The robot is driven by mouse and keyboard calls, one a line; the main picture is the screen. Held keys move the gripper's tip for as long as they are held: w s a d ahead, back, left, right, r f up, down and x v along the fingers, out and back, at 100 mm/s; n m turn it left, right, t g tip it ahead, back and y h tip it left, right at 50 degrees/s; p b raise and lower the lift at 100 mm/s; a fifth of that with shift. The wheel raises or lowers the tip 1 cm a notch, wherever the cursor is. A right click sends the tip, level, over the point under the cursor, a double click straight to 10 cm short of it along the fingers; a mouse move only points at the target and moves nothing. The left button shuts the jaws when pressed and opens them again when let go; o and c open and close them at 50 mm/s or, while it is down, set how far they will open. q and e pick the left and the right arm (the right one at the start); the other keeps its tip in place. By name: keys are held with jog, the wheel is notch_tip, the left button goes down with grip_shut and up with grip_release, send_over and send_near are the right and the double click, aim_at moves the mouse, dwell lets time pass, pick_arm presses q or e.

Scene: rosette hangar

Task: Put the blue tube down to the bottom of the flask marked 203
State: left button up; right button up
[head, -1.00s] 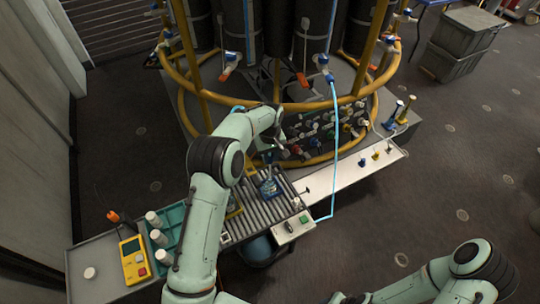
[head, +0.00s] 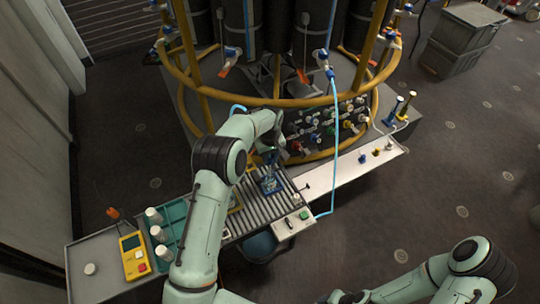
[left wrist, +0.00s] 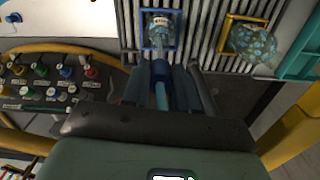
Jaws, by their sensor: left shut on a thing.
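My left gripper (head: 275,150) is over the back of the slatted rack, just behind a flask (head: 270,185) in a blue square frame. In the left wrist view its fingers (left wrist: 172,72) are shut on a blue tube (left wrist: 161,96), which shows between them. The blue-framed flask (left wrist: 162,22) is just beyond the fingertips; its label is too small to read. I cannot tell whether the tube's end is inside its neck. A second flask (left wrist: 255,45), with bluish contents, is in a yellow frame beside it. My right gripper is out of view.
A yellow ring frame (head: 300,101) with dark cylinders stands behind the rack. A panel of coloured valves (head: 325,125) is right of the gripper. A teal tray (head: 176,214) and yellow meter (head: 133,258) are left.

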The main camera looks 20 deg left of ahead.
aim_at(270, 165)
pick_arm(q)
jog(key=shift+f, duration=0.35)
jog(key=shift+f, duration=2)
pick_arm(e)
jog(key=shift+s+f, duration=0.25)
pick_arm(q)
jog(key=shift+f, duration=0.3)
jog(key=o, duration=1.6)
jog(key=shift+r+p, duration=0.55)
jog(key=shift+r, duration=2.5)
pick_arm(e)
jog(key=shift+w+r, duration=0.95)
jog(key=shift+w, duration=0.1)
